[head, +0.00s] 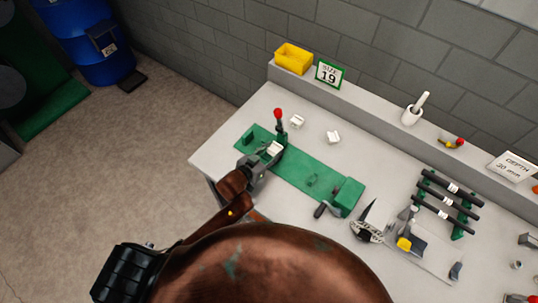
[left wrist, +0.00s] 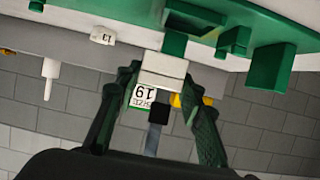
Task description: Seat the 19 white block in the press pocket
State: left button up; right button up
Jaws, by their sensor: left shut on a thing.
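My left gripper (head: 266,158) is at the left part of the green press base (head: 313,175), beside the upright lever with a red knob (head: 278,113). It is shut on a white block (head: 273,149). In the left wrist view the block (left wrist: 163,66) sits between the two dark fingers, close to a green upright and a green frame (left wrist: 195,18) of the press. I cannot read a number on the held block. I cannot tell whether the block touches the press, and the pocket is not clearly visible.
Two other white blocks (head: 297,121) (head: 333,136) lie behind the press; one in the wrist view (left wrist: 102,36) reads 13. A "SIZE 19" sign (head: 329,74) and a yellow bin (head: 294,58) stand on the back ledge.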

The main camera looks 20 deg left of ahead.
aim_at(269, 159)
pick_arm(q)
jog(key=shift+w+a+f, duration=0.3)
jog(key=shift+a+f, duration=0.05)
jog(key=shift+f, duration=0.15)
jog(key=shift+w+a+f, duration=0.25)
jog(key=shift+a+f, duration=0.05)
jog(key=shift+f, duration=0.15)
notch_tip(269, 159, down, 4)
jog(key=shift+a+r+b, duration=0.1)
jog(key=shift+r+b, duration=0.15)
jog(key=shift+b, duration=0.15)
pick_arm(e)
jog(key=shift+a+f, duration=0.35)
jog(key=shift+f, duration=0.1)
pick_arm(q)
jog(key=o, duration=1)
pick_arm(e)
jog(key=shift+d, duration=0.2)
